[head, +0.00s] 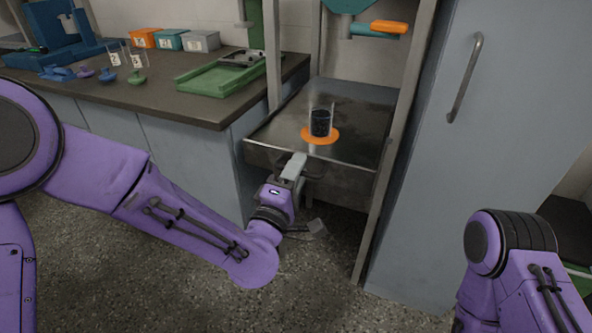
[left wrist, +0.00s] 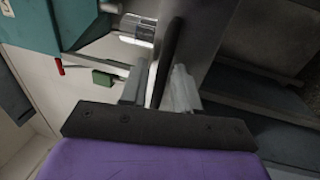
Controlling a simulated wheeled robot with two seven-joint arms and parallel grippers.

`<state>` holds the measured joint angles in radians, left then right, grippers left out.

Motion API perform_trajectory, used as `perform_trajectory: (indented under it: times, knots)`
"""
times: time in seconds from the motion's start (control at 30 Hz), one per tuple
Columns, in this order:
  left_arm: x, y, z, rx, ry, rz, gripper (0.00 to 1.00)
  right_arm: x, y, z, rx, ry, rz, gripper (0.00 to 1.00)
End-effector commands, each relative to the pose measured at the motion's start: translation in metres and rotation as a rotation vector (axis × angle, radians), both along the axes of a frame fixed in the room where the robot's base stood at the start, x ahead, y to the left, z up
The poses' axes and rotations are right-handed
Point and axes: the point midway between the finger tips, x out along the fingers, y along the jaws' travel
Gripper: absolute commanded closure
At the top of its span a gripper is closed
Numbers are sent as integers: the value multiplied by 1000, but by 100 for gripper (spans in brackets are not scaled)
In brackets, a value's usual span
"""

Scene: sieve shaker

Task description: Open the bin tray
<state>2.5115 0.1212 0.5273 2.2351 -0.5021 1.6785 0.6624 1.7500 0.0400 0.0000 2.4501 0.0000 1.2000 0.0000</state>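The bin tray is most likely the grey metal drawer-like unit (head: 350,165) under the frame, with its front facing me. My left gripper (head: 297,165) is at that front, near a dark handle bar. In the left wrist view the dark bar (left wrist: 167,62) runs between the two fingers of my left gripper (left wrist: 160,80). The fingers stand apart, with a visible gap beside the bar, so they look open around it. Part of the handle is hidden by the gripper in the head view. My right gripper is out of view; only its arm shows.
A clear beaker with dark contents (head: 320,122) stands on an orange disc (head: 331,137) above the unit. A counter (head: 160,105) at left holds a green tray (head: 215,80) and several small boxes. A tall grey cabinet (head: 480,150) stands at right. The floor in front is clear.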

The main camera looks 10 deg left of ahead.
Motion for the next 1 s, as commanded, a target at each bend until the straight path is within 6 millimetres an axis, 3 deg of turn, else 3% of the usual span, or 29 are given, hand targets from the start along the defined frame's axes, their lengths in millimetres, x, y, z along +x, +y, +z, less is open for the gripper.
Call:
perform_trajectory:
  times: [0.33,0.47,0.6,0.63,0.7,0.8,1.0]
  knots:
    - [-8,3,-2,3,1,-1,70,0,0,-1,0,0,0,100]
    - [-33,10,-8,2,3,-1,70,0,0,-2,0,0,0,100]
    - [-73,22,-18,4,3,-1,70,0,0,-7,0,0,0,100]
    - [-79,24,-16,6,4,-1,70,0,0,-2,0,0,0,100]
    - [-81,24,-7,15,2,4,70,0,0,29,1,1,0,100]
    - [-88,27,-10,14,-1,5,70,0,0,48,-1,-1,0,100]
    - [-98,30,-17,5,2,1,70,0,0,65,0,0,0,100]
